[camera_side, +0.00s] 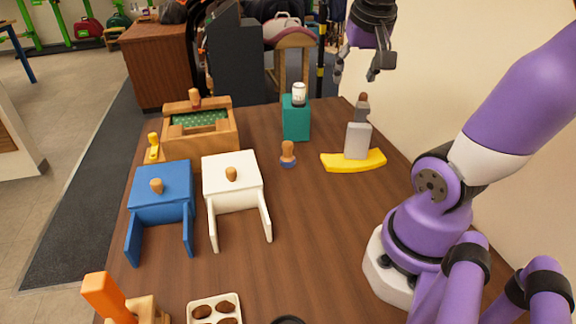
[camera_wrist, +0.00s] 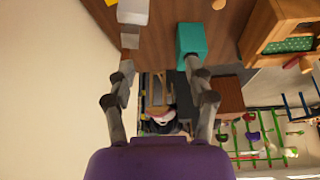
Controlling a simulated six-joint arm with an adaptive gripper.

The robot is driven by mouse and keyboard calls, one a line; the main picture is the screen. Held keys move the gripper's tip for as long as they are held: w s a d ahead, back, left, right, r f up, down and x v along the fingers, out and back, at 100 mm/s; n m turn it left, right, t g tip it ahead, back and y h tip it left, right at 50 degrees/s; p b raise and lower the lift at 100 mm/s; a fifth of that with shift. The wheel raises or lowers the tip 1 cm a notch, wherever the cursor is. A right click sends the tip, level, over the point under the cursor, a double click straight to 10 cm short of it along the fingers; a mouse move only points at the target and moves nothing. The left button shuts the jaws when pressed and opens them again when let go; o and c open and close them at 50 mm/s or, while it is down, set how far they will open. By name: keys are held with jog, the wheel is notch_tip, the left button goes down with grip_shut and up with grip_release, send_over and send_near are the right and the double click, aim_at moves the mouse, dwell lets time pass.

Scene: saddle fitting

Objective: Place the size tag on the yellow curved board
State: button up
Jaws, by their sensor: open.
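The yellow curved board (camera_side: 353,161) lies at the right rear of the brown table in the side view. A grey stepped block with a brown knob (camera_side: 358,140) stands upright on it; I take this to be the size tag, though no marking is legible. A grey block at the top of the wrist view (camera_wrist: 133,12) appears to be the same piece. My gripper (camera_side: 357,72) is open and empty, raised above and behind the board, apart from both. Its two spread fingers show in the wrist view (camera_wrist: 159,70). The yellow board is not clearly visible there.
A teal block (camera_side: 296,122) with a white-topped piece stands left of the board. A small knobbed peg (camera_side: 287,154), a white stand (camera_side: 232,181), a blue stand (camera_side: 161,192) and a wooden box (camera_side: 201,134) are further left.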

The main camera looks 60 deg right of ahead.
jog(key=w+a+f+n+t+y, duration=0.1)
jog(key=a+f+n+y, duration=0.1)
jog(key=a+n, duration=0.3)
jog(key=a+f+n+t+y, duration=0.1)
jog(key=a+n, duration=0.4)
jog(key=a, duration=0.6)
notch_tip(320, 180, down, 2)
jog(key=shift+w+a+f+n+t+y, duration=0.2)
jog(key=shift+w+a+n+t+y, duration=0.2)
jog(key=shift+y, duration=0.1)
